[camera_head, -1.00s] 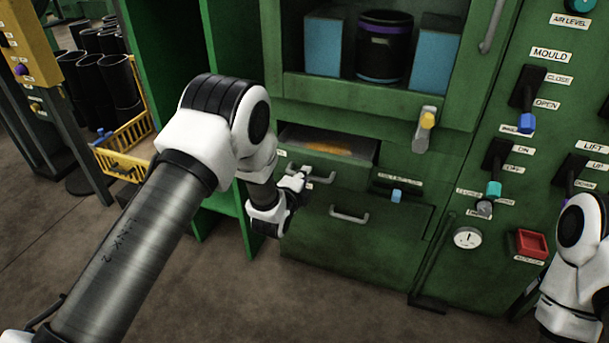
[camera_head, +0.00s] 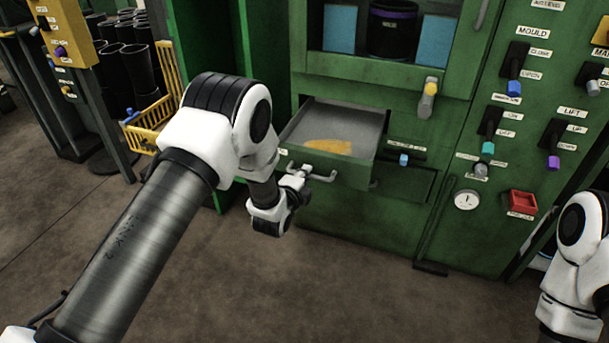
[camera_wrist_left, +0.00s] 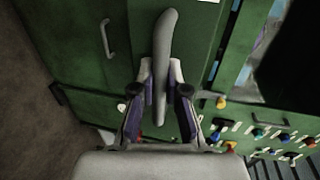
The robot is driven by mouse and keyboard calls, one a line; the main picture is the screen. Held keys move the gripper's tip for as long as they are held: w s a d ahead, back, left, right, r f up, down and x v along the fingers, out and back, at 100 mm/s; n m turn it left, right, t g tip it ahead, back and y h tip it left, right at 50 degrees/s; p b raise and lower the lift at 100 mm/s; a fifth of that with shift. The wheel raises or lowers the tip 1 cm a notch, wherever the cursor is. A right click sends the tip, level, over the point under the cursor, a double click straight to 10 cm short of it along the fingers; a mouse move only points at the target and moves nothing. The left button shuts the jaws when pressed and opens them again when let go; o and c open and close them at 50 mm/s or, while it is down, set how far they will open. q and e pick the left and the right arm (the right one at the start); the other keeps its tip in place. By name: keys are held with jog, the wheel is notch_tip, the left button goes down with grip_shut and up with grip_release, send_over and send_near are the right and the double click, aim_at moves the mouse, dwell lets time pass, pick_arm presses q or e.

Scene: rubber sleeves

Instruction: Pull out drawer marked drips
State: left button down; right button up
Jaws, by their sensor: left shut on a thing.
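The upper drawer (camera_head: 355,178) of the green machine stands well open, its grey inside showing an orange-yellow patch (camera_head: 328,146). A small label at the left of its front is too small to read. My left gripper (camera_head: 303,175) is at the left part of the drawer's grey bar handle (camera_head: 325,179). In the left wrist view the handle (camera_wrist_left: 164,50) runs between the two fingers of the left gripper (camera_wrist_left: 161,95), which are shut on it. My right arm shows at the right edge, but its gripper is out of view.
A control panel with levers and a red box (camera_head: 522,202) is at the right. A yellow basket (camera_head: 150,132) stands at the left. The floor in front is clear.

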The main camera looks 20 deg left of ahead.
pick_arm(q)
jog(key=c, duration=1.2)
grip_release()
jog(key=v, duration=1.2)
jog(key=shift+d, duration=0.1)
jog(key=shift+f, duration=0.1)
